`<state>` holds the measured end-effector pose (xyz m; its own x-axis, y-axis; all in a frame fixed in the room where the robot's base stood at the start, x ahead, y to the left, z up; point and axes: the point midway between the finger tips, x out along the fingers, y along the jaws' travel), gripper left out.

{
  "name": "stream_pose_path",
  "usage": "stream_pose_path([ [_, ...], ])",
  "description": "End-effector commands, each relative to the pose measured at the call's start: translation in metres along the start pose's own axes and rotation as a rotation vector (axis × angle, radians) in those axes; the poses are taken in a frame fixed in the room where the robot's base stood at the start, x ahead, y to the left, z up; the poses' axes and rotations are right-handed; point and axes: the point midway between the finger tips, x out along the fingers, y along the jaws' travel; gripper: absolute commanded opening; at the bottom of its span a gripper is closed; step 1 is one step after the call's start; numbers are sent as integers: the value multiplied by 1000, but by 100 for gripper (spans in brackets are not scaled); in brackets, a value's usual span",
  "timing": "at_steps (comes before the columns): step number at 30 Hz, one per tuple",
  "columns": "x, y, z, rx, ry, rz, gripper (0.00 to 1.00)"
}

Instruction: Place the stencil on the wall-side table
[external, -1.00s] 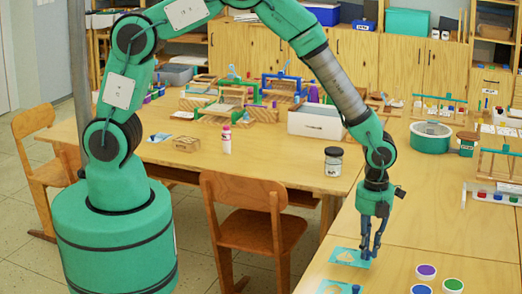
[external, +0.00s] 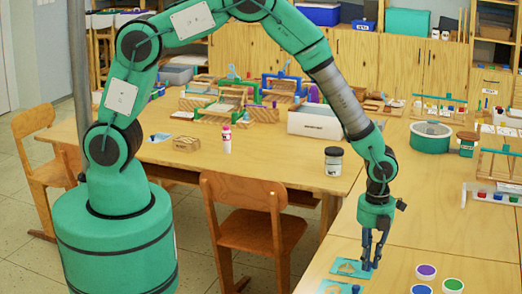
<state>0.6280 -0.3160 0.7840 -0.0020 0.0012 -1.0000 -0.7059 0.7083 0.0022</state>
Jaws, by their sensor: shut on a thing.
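A teal stencil (external: 344,272) with a cut-out shape is at the near left edge of the right-hand table (external: 432,243). My gripper (external: 371,267) points down at the stencil's right side and is shut on it. The stencil looks flat and very low over the tabletop; I cannot tell whether it fully rests on it. A second teal sheet with a cut-out (external: 325,285) lies just in front, partly cut off by the frame's lower edge.
Purple, blue and green paint pots (external: 426,271) stand right of my gripper. A dark-lidded jar (external: 333,162) stands on the left table (external: 270,160). A wooden chair (external: 245,205) stands between.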

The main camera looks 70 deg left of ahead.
Motion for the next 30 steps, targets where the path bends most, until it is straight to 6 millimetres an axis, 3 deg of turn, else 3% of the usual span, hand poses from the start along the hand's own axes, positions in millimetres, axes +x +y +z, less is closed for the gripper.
stream_pose_path([
  [10,3,0,0,0,0,0,0],
  [11,2,0,0,0,0,0,22],
  [13,2,0,0,0,0,0,35],
  [23,1,0,0,0,0,-1,35],
  [30,-13,-1,0,0,-1,-3,35],
])
